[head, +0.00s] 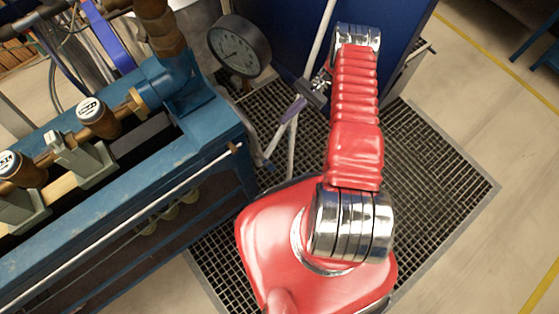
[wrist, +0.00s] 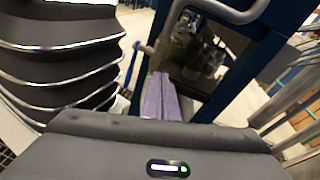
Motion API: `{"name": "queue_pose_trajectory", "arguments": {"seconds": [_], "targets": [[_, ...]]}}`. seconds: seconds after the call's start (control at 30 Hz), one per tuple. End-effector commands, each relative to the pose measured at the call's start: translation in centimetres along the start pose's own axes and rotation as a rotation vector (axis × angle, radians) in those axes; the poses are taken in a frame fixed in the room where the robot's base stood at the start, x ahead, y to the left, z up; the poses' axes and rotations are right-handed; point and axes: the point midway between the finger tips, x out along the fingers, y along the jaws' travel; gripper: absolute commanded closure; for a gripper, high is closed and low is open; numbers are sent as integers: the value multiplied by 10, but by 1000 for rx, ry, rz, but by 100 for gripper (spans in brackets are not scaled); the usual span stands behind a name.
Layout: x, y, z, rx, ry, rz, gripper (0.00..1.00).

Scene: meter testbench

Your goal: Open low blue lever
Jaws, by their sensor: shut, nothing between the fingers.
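My gripper (head: 272,150) is shut and empty beside the right end of the blue bench, its purple-grey fingers pointing down and left. In the wrist view its two fingers (wrist: 161,80) lie side by side, with a grey bent pipe (wrist: 225,12) just beyond and to the right. A bright blue flat bar (head: 108,38) stands among pipes at the upper left of the head view. I cannot tell whether it is the low blue lever. A thin blue strip (wrist: 134,62) shows left of the fingers in the wrist view. No contact with a lever is visible.
The blue bench (head: 215,130) carries brown pipes with meters (head: 97,118). A round gauge (head: 239,47) stands at its back corner. A dark blue panel (head: 395,25) is behind my arm. Grating (head: 430,170) covers the floor, with open floor to the right.

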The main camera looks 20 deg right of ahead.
Motion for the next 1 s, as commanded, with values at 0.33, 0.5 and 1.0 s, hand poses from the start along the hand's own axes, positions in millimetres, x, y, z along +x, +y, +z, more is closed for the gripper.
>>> {"name": "queue_pose_trajectory", "arguments": {"seconds": [0.33, 0.5, 1.0], "targets": [[-59, -34, 54, -42, 220, 40, 100], [-85, -48, 83, -63, 327, 54, 100], [-150, -78, 180, -125, 644, 75, 100]]}}
